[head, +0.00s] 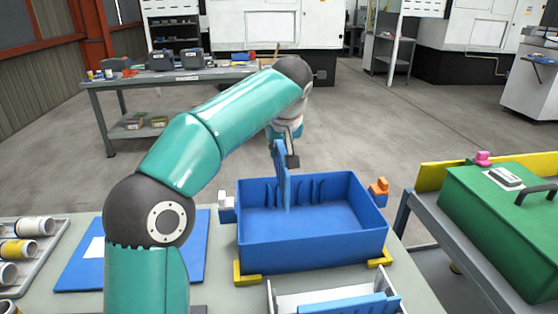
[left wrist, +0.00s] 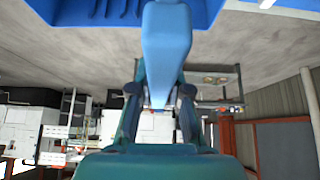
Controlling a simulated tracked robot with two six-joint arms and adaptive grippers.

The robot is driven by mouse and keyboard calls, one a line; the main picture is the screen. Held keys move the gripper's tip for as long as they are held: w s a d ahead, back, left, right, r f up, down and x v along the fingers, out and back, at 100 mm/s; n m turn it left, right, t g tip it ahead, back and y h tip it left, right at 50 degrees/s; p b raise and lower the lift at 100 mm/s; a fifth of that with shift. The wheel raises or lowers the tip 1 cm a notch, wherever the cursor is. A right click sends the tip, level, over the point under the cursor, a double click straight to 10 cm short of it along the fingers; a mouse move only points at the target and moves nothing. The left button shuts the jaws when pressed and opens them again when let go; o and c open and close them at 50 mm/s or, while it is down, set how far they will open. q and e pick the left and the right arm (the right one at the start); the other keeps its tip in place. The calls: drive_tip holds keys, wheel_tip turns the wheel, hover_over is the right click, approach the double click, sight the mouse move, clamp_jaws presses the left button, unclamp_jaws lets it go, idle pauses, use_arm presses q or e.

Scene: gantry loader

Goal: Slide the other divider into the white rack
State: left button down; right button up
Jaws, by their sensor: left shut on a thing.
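My left gripper (head: 286,151) is shut on a blue divider (head: 282,178), which stands upright with its lower part inside or over the blue crate (head: 312,253). In the left wrist view the divider (left wrist: 166,42) runs from between the fingers (left wrist: 161,95) toward the crate (left wrist: 95,12). I cannot tell whether its lower end touches the crate floor. The white rack (head: 392,281) is at the bottom edge of the head view, partly cut off. Another blue divider (head: 345,305) shows in the rack. My right gripper is not in view.
The crate sits between yellow corner stops (head: 247,280) on the bench. A blue mat (head: 75,268) and a tray of cans (head: 45,262) lie to the left. A green case (head: 505,225) stands on a separate table at right.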

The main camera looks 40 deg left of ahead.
use_arm(q)
drive_tip(key=shift+r, duration=0.75)
drive_tip(key=shift+w+d+r+m+t+h, duration=0.1)
drive_tip(key=shift+m+t+h, duration=0.2)
drive_tip(key=shift+m, duration=0.4)
drive_tip(key=d+f+m+t+h, duration=0.2)
drive_tip(key=d+f+m+h, duration=0.4)
drive_tip(key=d+m, duration=0.5)
drive_tip(key=s+d+r+m+g+h+p, duration=0.25)
drive_tip(key=s+d+m, duration=0.25)
drive_tip(key=s+d, duration=0.55)
drive_tip(key=shift+t, duration=0.45)
drive_tip(key=shift+a+b+x, duration=0.1)
drive_tip(key=shift+b+x, duration=1.05)
drive_tip(key=shift+x, duration=0.05)
drive_tip(key=shift+a+b+x, duration=0.15)
drive_tip(key=shift+b+x, duration=1)
drive_tip(key=shift+x, duration=0.05)
drive_tip(key=shift+s+f, duration=0.1)
drive_tip(key=shift+f, duration=0.15)
